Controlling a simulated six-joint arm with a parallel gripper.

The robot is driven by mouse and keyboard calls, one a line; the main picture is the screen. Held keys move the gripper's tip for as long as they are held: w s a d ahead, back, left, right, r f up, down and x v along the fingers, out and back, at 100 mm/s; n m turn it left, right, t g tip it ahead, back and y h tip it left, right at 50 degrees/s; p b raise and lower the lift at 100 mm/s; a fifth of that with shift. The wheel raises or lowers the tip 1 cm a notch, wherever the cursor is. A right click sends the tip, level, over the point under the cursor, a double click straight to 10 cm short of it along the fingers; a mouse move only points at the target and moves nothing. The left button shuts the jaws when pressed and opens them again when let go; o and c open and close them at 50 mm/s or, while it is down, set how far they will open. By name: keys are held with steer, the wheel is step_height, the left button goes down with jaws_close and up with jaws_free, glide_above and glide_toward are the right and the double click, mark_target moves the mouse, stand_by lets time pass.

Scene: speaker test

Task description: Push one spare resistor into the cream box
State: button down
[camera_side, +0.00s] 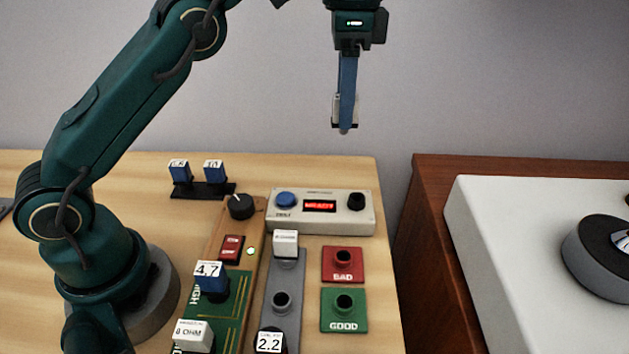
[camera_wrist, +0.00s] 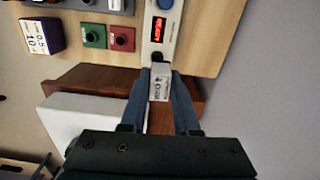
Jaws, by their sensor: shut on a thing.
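My gripper (camera_side: 345,128) is shut on a small white block, high above the table and behind the cream box in the side view. The wrist view shows the white block (camera_wrist: 160,84) between the fingers, its label seeming to read 4 ohm. The cream box (camera_side: 275,224) has a blue button, a lit red display and a black socket (camera_side: 356,201) that looks empty. Two blue labelled blocks (camera_side: 181,174) (camera_side: 214,172) stand in a black rack (camera_side: 188,192) at the back left. In the wrist view the cream box (camera_wrist: 148,42) lies beyond the held block.
Red BAD (camera_side: 342,277) and green GOOD (camera_side: 344,322) pads have open sockets. A grey strip (camera_side: 281,331) carries a white block and a black 2.2 block. The green board (camera_side: 236,309) holds a blue 4.7 block and a white 8 ohm block. A brown cabinet (camera_side: 432,260) stands right.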

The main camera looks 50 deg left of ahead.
steer(key=shift+w+d+f, duration=0.1)
steer(key=shift+m, duration=0.3)
steer(key=shift+w+d+f, duration=0.3)
steer(key=shift+f, duration=0.3)
steer(key=shift+w+d+f, duration=0.25)
steer(key=shift+d+f, duration=0.05)
steer(key=shift+f, duration=0.25)
steer(key=shift+w+d+f, duration=0.3)
steer(key=shift+f, duration=0.3)
steer(key=shift+d+f, duration=0.1)
steer(key=shift+f, duration=0.05)
steer(key=shift+f, duration=0.3)
steer(key=shift+f, duration=3.35)
steer(key=shift+f, duration=1.1)
steer(key=c, duration=0.6)
jaws_free()
